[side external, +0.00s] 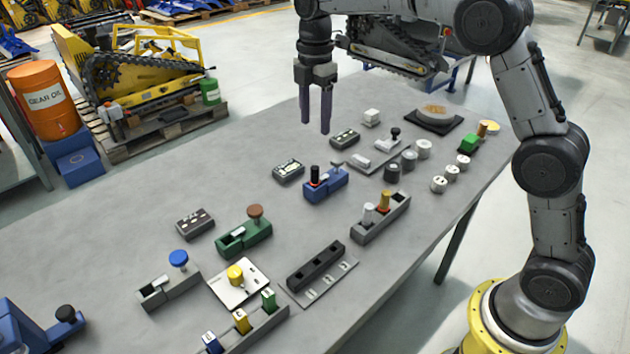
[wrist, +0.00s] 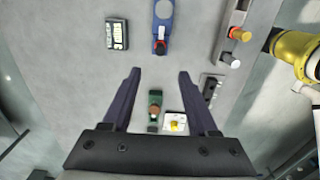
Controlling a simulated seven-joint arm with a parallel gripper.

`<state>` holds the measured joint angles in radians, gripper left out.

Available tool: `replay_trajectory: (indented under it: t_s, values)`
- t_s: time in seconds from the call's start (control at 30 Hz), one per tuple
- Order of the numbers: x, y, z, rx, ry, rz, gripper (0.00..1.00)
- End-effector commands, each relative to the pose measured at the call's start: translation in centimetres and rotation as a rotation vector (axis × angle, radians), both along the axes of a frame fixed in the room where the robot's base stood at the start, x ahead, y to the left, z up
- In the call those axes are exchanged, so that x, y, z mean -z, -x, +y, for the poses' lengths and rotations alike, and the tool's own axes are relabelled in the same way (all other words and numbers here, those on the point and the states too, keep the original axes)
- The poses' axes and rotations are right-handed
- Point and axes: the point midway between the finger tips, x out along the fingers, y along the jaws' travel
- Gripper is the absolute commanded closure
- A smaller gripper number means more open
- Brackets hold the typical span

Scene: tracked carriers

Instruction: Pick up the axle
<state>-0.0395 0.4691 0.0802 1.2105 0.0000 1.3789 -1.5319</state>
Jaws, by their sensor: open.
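No part is plainly recognisable as the axle; I cannot tell which piece it is. My gripper (side external: 316,126) points down above the table's far side, its two dark fingers apart and nothing between them. In the wrist view the open fingers (wrist: 160,72) frame bare table. A blue holder (side external: 325,186) with a black peg and a silver lever stands closest in front; it also shows at the top of the wrist view (wrist: 162,12). A grey holder (side external: 372,229) carries a white peg and an orange-yellow peg (side external: 384,199). A green holder (side external: 244,238) has a brown knob.
Small dark modules (side external: 288,170) lie around the grey table (side external: 130,240). Several pale cylinders (side external: 424,149), a green block (side external: 469,143) and a round disc on a black base (side external: 433,121) stand right. A blue-knobbed holder (side external: 168,290) and coloured blocks crowd the front. The table's left side has clear room.

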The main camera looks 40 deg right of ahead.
Motion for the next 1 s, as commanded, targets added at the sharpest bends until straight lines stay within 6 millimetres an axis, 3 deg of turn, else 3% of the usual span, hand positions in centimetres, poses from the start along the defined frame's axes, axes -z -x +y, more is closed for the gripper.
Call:
replay_trajectory:
  t_s: [0.4, 0.67, 1.0]
  values:
    - [7.0, 0.1, 0.0, 0.001, 0.0, 0.007, 0.41]
    - [8.9, 0.1, 0.0, 0.001, 0.0, 0.004, 0.41]
    - [13.2, 0.1, 0.0, 0.001, 0.0, 0.005, 0.41]
